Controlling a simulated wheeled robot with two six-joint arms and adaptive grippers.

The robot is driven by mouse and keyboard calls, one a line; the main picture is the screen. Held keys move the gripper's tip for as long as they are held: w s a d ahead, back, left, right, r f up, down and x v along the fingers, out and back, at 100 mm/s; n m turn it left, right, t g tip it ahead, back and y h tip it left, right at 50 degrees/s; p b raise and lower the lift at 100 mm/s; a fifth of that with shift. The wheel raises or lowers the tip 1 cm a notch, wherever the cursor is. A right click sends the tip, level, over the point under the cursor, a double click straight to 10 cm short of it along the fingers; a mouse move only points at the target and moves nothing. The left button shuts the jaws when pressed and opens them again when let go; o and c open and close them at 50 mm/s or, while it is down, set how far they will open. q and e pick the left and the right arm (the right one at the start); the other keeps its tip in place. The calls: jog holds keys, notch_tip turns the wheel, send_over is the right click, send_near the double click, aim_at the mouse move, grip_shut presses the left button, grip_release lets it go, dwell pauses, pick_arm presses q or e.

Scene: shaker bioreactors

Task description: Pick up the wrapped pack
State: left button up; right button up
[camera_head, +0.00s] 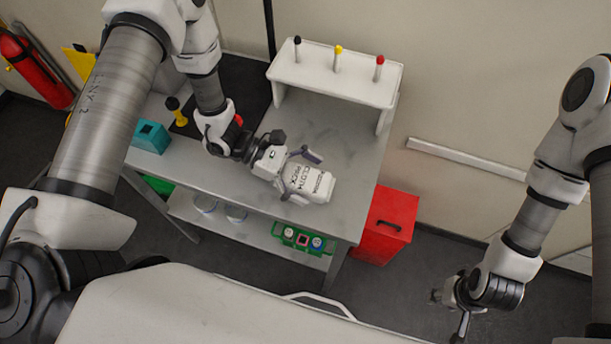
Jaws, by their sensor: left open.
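The wrapped pack (317,186) is a white packet with dark lettering that includes the word "CLOTH". It lies on the grey table top (345,143) near its front edge. My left gripper (304,173) is open at the left end of the pack, with one finger on the far side and one on the near side. I cannot tell whether the fingers touch it. My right gripper (461,322) is at the lower right, away from the table, over the floor. Its fingers are partly out of frame, so its opening does not show clearly.
A white rack (340,73) with black, yellow and red knobs stands at the back of the table. A teal box (151,137) and a yellow-black item (176,110) are at the left. The lower shelf holds a green carrier (303,239). A red bin (386,225) stands right of the table.

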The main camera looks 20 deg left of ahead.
pick_arm(q)
jog(key=shift+s+a, duration=0.1)
jog(key=shift+s, duration=0.1)
jog(key=c, duration=1.2)
